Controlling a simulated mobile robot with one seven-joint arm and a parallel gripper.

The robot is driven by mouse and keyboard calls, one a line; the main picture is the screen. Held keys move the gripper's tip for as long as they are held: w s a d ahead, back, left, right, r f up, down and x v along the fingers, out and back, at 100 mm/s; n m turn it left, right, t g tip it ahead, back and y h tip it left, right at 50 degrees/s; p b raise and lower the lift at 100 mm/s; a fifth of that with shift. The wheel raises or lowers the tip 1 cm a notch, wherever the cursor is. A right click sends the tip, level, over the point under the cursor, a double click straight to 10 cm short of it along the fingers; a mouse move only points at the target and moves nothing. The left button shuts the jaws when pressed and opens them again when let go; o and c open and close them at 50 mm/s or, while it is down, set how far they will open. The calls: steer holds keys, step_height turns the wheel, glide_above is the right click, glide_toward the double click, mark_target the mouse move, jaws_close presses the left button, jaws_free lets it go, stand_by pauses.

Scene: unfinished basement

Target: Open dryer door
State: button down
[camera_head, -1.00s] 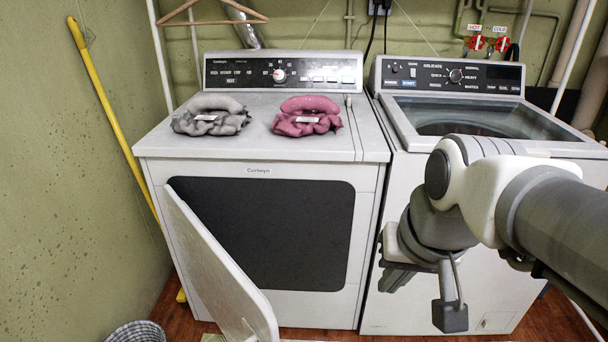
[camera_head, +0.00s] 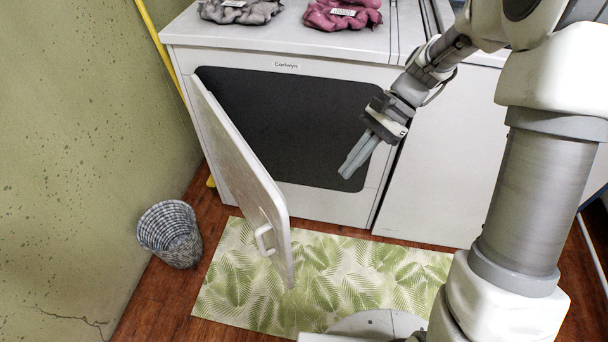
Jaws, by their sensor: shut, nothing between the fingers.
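The dryer (camera_head: 330,203) stands against the back wall with its dark drum opening (camera_head: 285,125) uncovered. Its white door (camera_head: 238,165) is hinged on the left and swung well out toward me. The door handle (camera_head: 264,238) is on the outer face near the free edge. My gripper (camera_head: 350,172) is shut and empty, in front of the right side of the opening. It is to the right of the door and apart from it.
A wicker basket (camera_head: 170,235) stands on the floor by the left wall. A leaf-pattern mat (camera_head: 340,275) lies before the dryer. Grey (camera_head: 240,10) and pink (camera_head: 343,14) cloth items lie on top. The washer (camera_head: 450,150) is at right.

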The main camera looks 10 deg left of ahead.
steer(key=s+a+f+m+b, duration=0.1)
steer(key=s+a+f+b, duration=0.3)
steer(key=a+f, duration=0.5)
steer(key=shift+s+a+g+y+b, duration=0.25)
steer(key=shift+s+g+y+b, duration=0.05)
steer(key=shift+s, duration=0.8)
